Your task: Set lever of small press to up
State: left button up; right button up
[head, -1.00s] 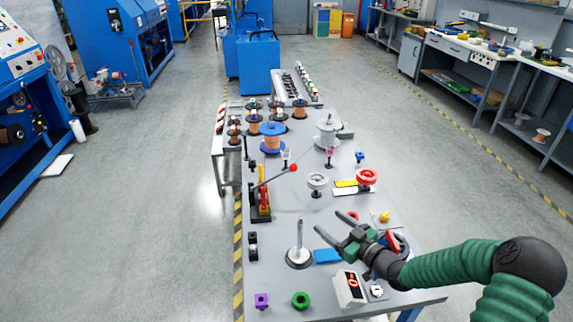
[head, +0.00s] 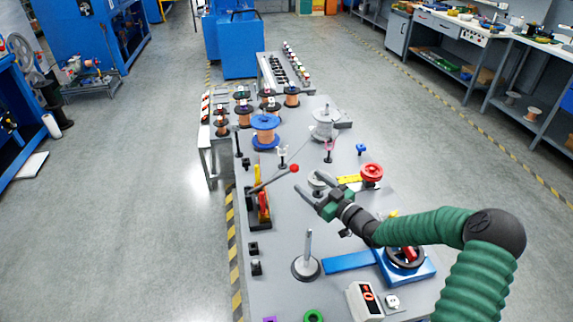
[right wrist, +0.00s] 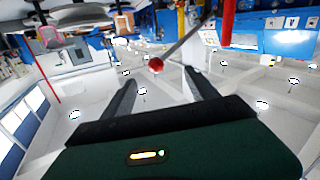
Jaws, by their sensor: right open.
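The small press (head: 263,207), with red and yellow parts on a dark base, stands at the left edge of the table. Its thin grey lever (head: 272,180) slants up to the right and ends in a red ball knob (head: 294,168). My right gripper (head: 308,181) is open and empty, with its fingertips just short of the knob, to its right and nearer. In the right wrist view, the red knob (right wrist: 155,65) appears between and beyond the two open fingers (right wrist: 160,92), with the lever rod running up to the right. My left gripper is not in view.
The table (head: 285,225) also holds a blue spool (head: 265,131), a red wheel (head: 371,173), an upright grey post (head: 307,255) and a blue fixture (head: 418,270) under my right arm.

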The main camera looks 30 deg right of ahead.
aim_at(293, 171)
jog(key=x, duration=1.2)
jog(key=shift+f, duration=0.3)
jog(key=shift+c, duration=0.3)
jog(key=shift+a, duration=0.1)
grip_shut()
jog(key=shift+f, duration=0.1)
